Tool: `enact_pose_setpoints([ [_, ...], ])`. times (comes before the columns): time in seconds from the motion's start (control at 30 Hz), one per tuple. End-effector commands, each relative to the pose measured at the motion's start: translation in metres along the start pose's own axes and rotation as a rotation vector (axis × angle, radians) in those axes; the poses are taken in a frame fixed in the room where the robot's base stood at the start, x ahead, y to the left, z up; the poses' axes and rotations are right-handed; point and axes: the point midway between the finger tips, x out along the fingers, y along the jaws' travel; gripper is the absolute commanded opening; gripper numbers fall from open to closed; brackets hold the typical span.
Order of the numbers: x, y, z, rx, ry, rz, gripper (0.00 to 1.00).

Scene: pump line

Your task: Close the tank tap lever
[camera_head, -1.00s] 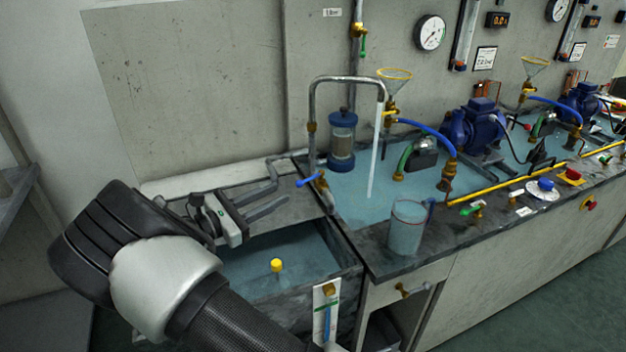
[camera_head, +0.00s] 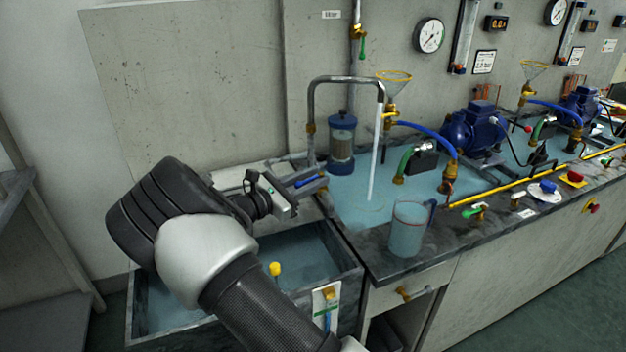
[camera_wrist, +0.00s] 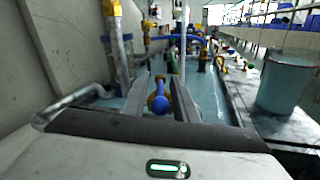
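The blue tank tap lever (camera_head: 306,182) is at the left end of the bench, beside the foot of the bent metal pipe (camera_head: 311,115). In the wrist view the lever's round blue end (camera_wrist: 160,105) points toward me, with brass fitting behind it. My gripper (camera_wrist: 161,84) is open, with one finger on each side of the lever. I see gaps on both sides, so it does not look gripped. In the head view my gripper (camera_head: 312,181) reaches the lever from the left and partly hides the tap. Water (camera_head: 374,150) streams from the pipe's spout.
A clear jug (camera_head: 408,228) stands at the bench's front edge, right of the tap. A blue-capped cylinder (camera_head: 342,140) stands behind. The wall is close on the left in the wrist view.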

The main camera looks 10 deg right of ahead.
Motion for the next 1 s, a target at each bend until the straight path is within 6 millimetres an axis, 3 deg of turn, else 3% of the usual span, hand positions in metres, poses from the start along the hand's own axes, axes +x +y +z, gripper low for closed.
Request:
enact_pose_setpoints([
  [0.07,-0.0001,0.0,0.0001,0.0,0.0,0.0,0.25],
  [0.2,-0.0003,0.0,0.0,0.0,0.0,0.0,0.01],
  [0.23,-0.0003,0.0,0.0,0.0,0.0,0.0,0.0],
  [0.5,0.0003,0.0009,0.0012,0.003,-0.007,-0.024,0.0],
  [1.0,0.0006,0.003,-0.0011,0.001,-0.061,-0.302,0.0],
])
